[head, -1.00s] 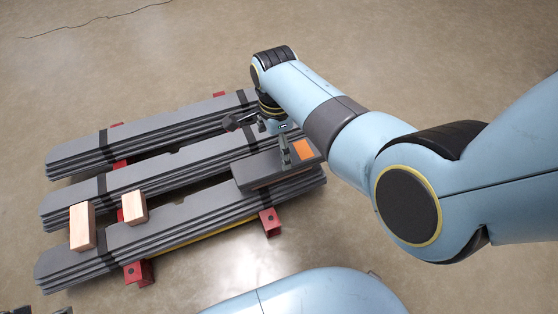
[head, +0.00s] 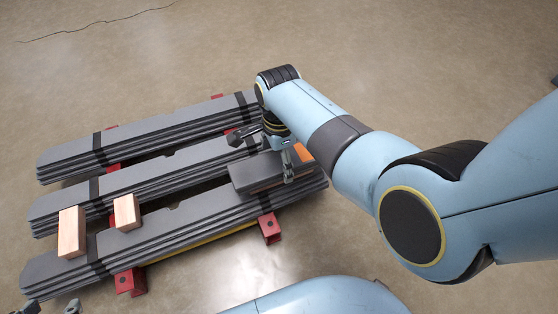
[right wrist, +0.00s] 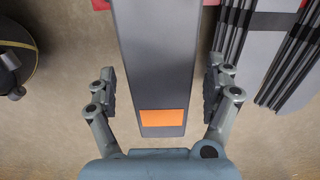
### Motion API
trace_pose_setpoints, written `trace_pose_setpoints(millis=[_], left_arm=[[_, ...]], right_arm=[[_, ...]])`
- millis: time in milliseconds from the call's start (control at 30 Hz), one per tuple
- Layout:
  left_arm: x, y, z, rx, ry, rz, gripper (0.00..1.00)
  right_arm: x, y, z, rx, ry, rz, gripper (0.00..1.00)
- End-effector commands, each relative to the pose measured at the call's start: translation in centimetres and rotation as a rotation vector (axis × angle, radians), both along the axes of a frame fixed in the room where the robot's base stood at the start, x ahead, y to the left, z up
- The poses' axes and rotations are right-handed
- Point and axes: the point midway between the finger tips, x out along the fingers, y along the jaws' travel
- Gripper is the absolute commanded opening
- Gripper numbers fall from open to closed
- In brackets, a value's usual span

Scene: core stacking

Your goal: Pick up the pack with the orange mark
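The pack with the orange mark is a flat dark grey slab (head: 255,177) lying across the right end of the nearer grey stacks. Its orange mark (head: 302,153) is partly hidden by my right gripper in the head view. In the right wrist view the pack (right wrist: 155,60) runs up the middle, with the orange mark (right wrist: 162,117) at its lower end. My right gripper (head: 266,150) is open, one finger on each side of the pack, with gaps to both sides (right wrist: 160,90). Only the tips of my left gripper (head: 51,307) show, apart and empty, at the bottom left.
Long grey strapped stacks (head: 150,222) lie side by side on red supports (head: 270,228). Two light wooden blocks (head: 72,232) (head: 127,212) stand at the left of the nearer stacks. The floor around them is clear, apart from a thin dark line (head: 95,22) at the back.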

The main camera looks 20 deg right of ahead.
Motion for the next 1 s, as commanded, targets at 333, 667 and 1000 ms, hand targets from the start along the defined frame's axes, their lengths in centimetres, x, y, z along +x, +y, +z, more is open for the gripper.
trace_pose_setpoints(millis=[333,667,1000], left_arm=[[-0.01,-0.01,-0.01,0.0,0.001,0.0,0.4],[-0.01,-0.01,-0.01,-0.001,0.001,0.001,0.4],[0.12,0.02,0.53,0.0,0.025,0.001,0.4]], right_arm=[[-0.02,0.0,-0.01,0.0,0.0,0.0,0.37],[0.08,0.02,0.05,0.0,-0.002,0.0,0.07],[0.14,0.01,0.51,0.0,-0.003,0.0,0.07]])
